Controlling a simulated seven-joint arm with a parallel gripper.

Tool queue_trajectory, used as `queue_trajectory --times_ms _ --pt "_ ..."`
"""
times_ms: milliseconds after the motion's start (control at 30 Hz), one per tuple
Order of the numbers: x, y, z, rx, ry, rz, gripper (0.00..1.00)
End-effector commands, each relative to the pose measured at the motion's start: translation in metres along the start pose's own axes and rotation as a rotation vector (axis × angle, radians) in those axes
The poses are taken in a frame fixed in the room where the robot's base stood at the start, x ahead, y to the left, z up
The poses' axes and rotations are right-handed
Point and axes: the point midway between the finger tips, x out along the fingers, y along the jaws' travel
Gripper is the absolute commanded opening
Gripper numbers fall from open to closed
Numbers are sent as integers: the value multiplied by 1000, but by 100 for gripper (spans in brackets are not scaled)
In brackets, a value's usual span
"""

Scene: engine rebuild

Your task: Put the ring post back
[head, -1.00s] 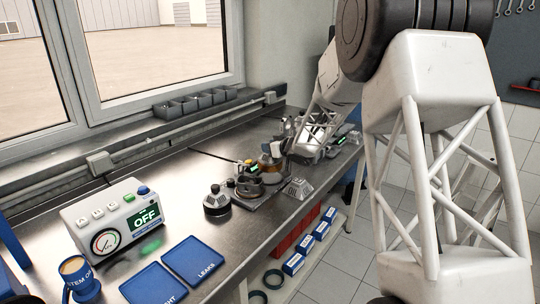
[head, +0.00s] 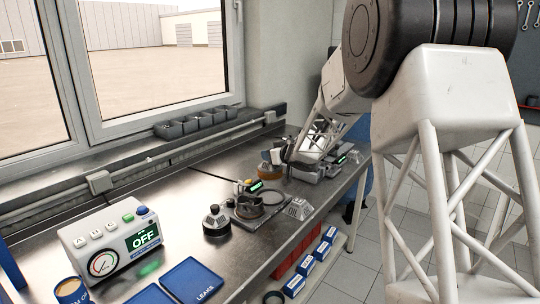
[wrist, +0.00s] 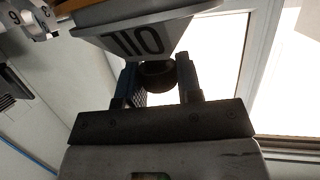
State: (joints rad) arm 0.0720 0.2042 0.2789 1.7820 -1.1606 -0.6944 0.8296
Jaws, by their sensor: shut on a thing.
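In the wrist view, the two fingers of my gripper (wrist: 160,80) are closed on a dark round part (wrist: 156,74), which I take as the ring post. A pale slanted block marked 110 (wrist: 145,38) sits right against it, and I cannot tell whether the two are joined. In the head view, my gripper end (head: 297,157) is low over the far part of the bench, close to an amber round thing (head: 271,158). The held part is not clear in that view.
A blue LEAKS tile (head: 193,278) lies in front. Bins (head: 195,124) line the sill.

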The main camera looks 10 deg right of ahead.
Motion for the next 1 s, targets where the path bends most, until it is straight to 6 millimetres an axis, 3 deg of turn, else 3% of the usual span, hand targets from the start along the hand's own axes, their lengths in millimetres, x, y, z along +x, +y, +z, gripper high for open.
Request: queue_trajectory --times_ms 467,1000 --pt "12 15 -6 -17 15 -41 0" --pt "57 82 -13 -88 29 -252 0"
